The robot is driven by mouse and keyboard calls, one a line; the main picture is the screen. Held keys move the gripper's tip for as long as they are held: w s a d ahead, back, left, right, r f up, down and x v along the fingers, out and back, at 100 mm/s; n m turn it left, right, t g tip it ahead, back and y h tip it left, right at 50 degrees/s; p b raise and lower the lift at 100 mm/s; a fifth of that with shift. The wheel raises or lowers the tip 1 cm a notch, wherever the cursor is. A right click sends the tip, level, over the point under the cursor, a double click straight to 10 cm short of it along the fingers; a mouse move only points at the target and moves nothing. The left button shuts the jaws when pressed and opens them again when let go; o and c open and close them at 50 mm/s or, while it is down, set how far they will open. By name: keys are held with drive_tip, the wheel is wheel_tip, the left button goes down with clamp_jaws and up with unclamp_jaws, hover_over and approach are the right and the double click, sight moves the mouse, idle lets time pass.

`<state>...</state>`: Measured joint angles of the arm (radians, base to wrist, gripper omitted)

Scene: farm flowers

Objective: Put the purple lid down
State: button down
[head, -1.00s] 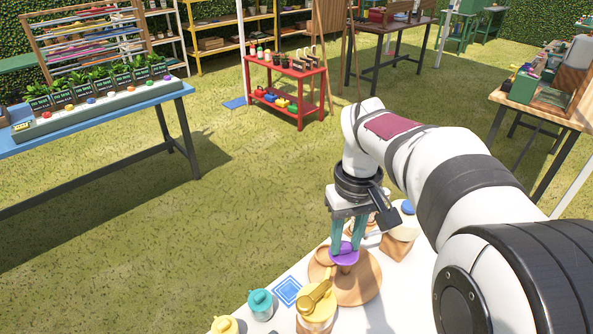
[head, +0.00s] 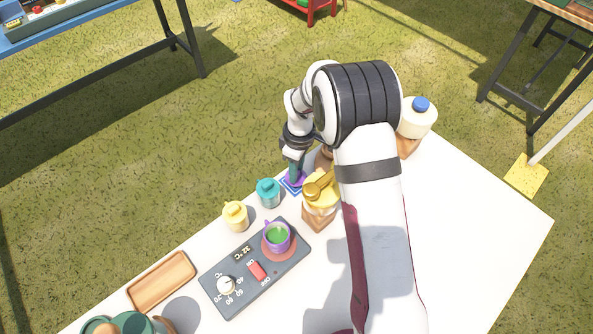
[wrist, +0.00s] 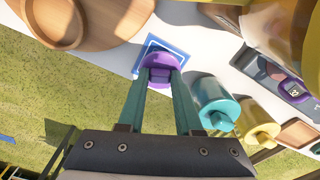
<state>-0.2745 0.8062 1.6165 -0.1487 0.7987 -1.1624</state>
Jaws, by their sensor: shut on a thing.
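My gripper (head: 295,171) points down with its teal fingers shut on the purple lid (head: 297,180). In the wrist view the purple lid (wrist: 160,61) sits between the fingertips (wrist: 160,78). The lid is over the blue-and-white square mark (wrist: 182,49) on the white table, which also shows in the head view (head: 286,188). I cannot tell whether the lid touches the mark. A purple cup (head: 270,239) with green contents stands on a red disc on the dark heating panel (head: 222,300).
A round wooden stand (wrist: 98,30) is nearby. A wooden tray (head: 162,282) lies at the table's left.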

drive_tip(key=shift+f, duration=0.55)
drive_tip(key=shift+f, duration=0.15)
drive_tip(key=c, duration=0.6)
unclamp_jaws()
